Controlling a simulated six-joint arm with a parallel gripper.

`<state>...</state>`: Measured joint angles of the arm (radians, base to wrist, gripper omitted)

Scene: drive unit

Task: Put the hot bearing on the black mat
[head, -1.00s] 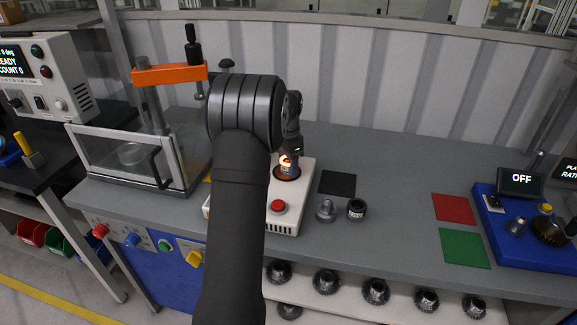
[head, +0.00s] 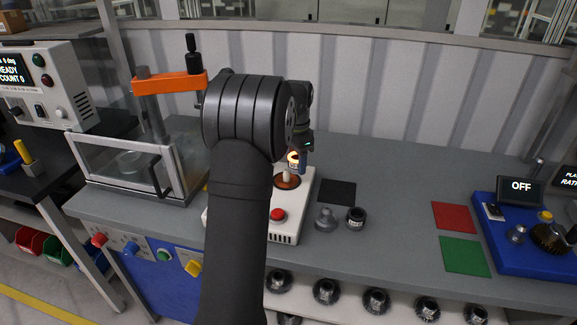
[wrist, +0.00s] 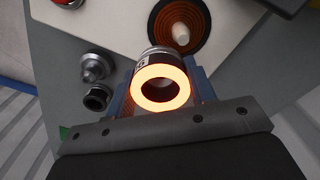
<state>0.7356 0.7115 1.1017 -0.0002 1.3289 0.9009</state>
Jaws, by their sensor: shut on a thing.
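The hot bearing (wrist: 163,87) is a ring with a glowing orange-white face in the wrist view. My gripper (wrist: 160,92) is shut on it, with a blue finger on either side. In the head view the glowing bearing (head: 293,157) hangs in my gripper (head: 296,166), above the white heater (head: 285,226) and clear of the pale cone on its round coil (head: 287,182). The black mat (head: 337,192) lies flat and bare on the bench, right of the heater. My arm hides part of the heater.
A grey stepped metal part (head: 326,218) and a dark ring (head: 356,217) stand in front of the mat. A red mat (head: 453,215), a green mat (head: 464,256) and a blue unit (head: 520,245) are farther right. A press with an orange arm (head: 170,78) stands left.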

